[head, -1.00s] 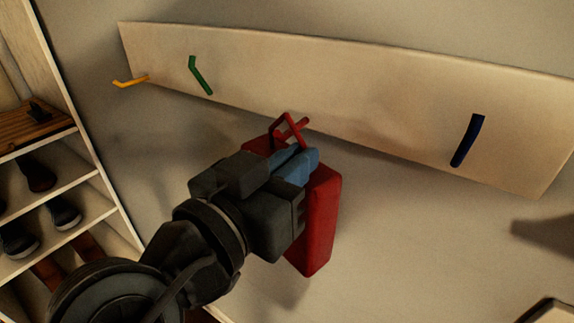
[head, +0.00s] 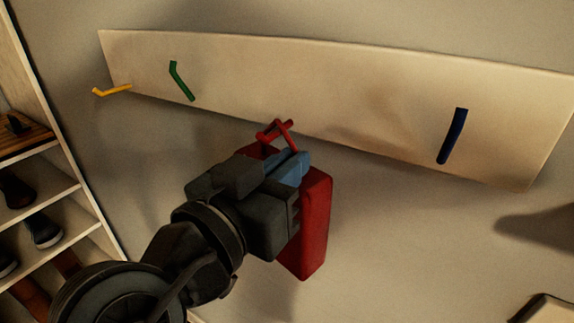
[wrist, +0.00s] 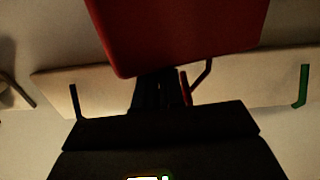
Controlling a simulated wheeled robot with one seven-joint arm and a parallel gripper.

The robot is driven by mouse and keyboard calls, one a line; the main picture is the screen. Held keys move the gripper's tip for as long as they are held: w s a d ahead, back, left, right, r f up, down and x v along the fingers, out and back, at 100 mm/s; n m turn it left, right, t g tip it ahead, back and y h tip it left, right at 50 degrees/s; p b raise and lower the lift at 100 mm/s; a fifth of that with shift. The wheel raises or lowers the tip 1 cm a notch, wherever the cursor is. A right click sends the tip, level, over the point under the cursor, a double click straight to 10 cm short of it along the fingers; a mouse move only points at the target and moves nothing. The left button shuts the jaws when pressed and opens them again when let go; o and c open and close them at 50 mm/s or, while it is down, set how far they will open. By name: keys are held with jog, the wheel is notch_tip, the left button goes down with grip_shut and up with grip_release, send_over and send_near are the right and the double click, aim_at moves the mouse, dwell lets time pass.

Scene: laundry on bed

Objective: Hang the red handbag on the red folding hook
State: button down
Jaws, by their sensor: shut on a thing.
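The red handbag (head: 315,225) hangs in front of the wall, below the rack board (head: 330,75). My gripper (head: 290,168), with blue fingers, is shut on the bag near its top, at the handle. The thin red handle and the red folding hook (head: 282,128) overlap at the board's lower edge; I cannot tell whether the handle is around the hook or only beside it. In the wrist view the bag (wrist: 180,35) fills the upper middle. A thin bent red piece shows just below it, close to the dark fingers. Part of the bag is hidden behind my gripper.
The board also carries a yellow hook (head: 112,90), a green hook (head: 181,81) and a dark blue hook (head: 452,136). A shoe shelf (head: 55,190) stands at the left. The wall below the board's right part is clear.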

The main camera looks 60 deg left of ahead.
jog(key=c, duration=1.2)
grip_release()
jog(key=shift+o, duration=0.2)
jog(key=shift+f, duration=0.1)
jog(key=shift+s+d, duration=0.1)
jog(key=shift+s, duration=0.15)
jog(key=b+v, duration=0.1)
jog(key=v, duration=0.6)
jog(key=shift+b, duration=0.4)
jog(key=shift+s+d, duration=0.15)
jog(key=shift+s, duration=0.1)
